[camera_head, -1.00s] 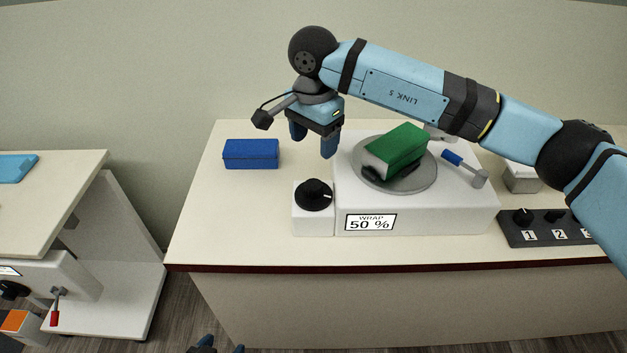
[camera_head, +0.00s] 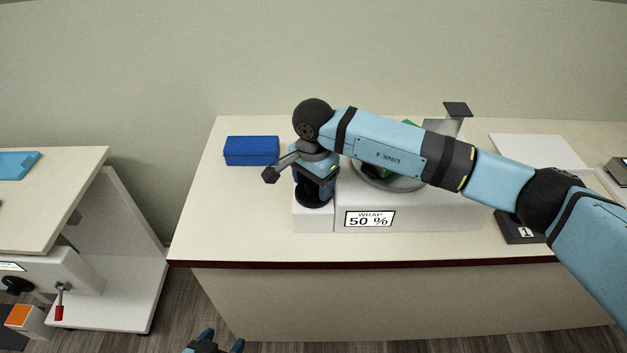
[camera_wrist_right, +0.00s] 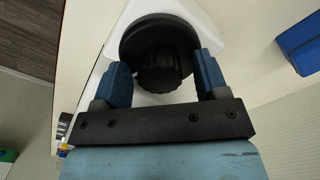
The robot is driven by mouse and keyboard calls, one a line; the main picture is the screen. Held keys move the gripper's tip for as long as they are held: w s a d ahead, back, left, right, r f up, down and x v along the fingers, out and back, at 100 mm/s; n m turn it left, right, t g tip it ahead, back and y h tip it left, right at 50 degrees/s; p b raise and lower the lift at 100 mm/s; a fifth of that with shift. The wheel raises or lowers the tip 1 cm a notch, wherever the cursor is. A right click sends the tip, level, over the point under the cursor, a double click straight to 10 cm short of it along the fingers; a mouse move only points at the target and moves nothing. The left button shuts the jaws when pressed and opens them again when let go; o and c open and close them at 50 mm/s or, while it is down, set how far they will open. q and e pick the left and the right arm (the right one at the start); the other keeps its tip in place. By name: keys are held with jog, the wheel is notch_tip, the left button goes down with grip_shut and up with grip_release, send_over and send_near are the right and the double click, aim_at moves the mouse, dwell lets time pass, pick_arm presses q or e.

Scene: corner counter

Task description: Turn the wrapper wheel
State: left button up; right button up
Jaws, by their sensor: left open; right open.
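The wrapper wheel is a black round knob (camera_head: 314,200) on the white box at the left end of the wrapper (camera_head: 440,215). In the right wrist view the knob (camera_wrist_right: 160,62) has a wide dark disc with a ridged grip. My right gripper (camera_head: 315,188) is over the knob from above. In the wrist view its open blue fingers (camera_wrist_right: 163,74) stand on either side of the grip, with a gap showing on each side. My left gripper (camera_head: 221,342) is open and low at the bottom edge of the head view.
A blue box (camera_head: 251,151) lies left of the wrapper. My right arm hides most of the round plate (camera_head: 372,182) and the green block (camera_head: 411,123). A black numbered panel (camera_head: 521,228) is at the right. The counter's front left is clear.

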jog(key=c, duration=0.9)
pick_arm(q)
jog(key=shift+r, duration=0.2)
jog(key=shift+f, duration=0.1)
